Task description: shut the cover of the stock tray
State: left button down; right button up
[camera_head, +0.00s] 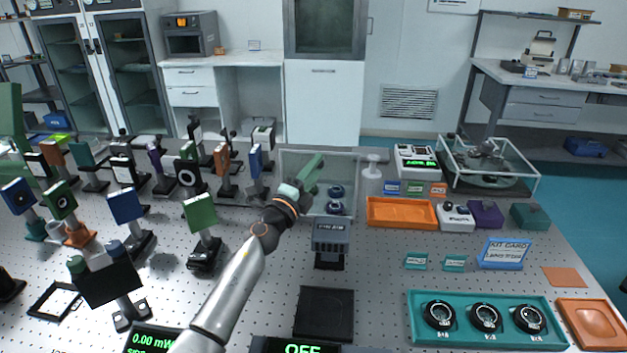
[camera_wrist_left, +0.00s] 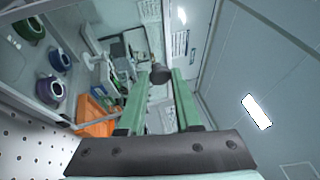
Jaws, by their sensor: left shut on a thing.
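The stock tray (camera_head: 349,211) appears as a clear-sided box near the middle of the table in the head view, with blue ring-shaped parts (camera_head: 336,191) inside. A clear panel (camera_head: 345,166), seemingly its cover, shows at its back; its exact tilt is hard to tell. My left gripper (camera_head: 317,163), with green fingers, reaches across the tray's left part. In the left wrist view the gripper (camera_wrist_left: 160,84) is shut on a dark round knob (camera_wrist_left: 160,72) at its fingertips. Green, purple and blue rings (camera_wrist_left: 50,90) show at left there. My right gripper is out of view.
Several optic mounts (camera_head: 203,216) stand left of my arm. A grey labelled device (camera_head: 331,237) stands just in front of the tray. A teal tray (camera_head: 461,304) lies at front right.

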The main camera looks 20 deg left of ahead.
aim_at(312, 158)
pick_arm(q)
jog(key=w, duration=0.1)
jog(key=w+b, duration=0.1)
jog(key=w+a+b, duration=0.1)
jog(key=shift+w+r, duration=0.25)
jog(key=shift+r, duration=0.15)
jog(key=w, duration=0.1)
jog(key=b, duration=0.1)
jog(key=w+b, duration=0.1)
jog(key=shift+w+a+r, duration=0.2)
jog(key=shift+w+a, duration=0.05)
jog(key=shift+w, duration=0.05)
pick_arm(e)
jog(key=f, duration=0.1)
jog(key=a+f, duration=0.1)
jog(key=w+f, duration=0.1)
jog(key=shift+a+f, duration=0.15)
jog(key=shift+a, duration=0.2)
pick_arm(q)
jog(key=c, duration=1)
grip_release()
jog(key=o, duration=0.4)
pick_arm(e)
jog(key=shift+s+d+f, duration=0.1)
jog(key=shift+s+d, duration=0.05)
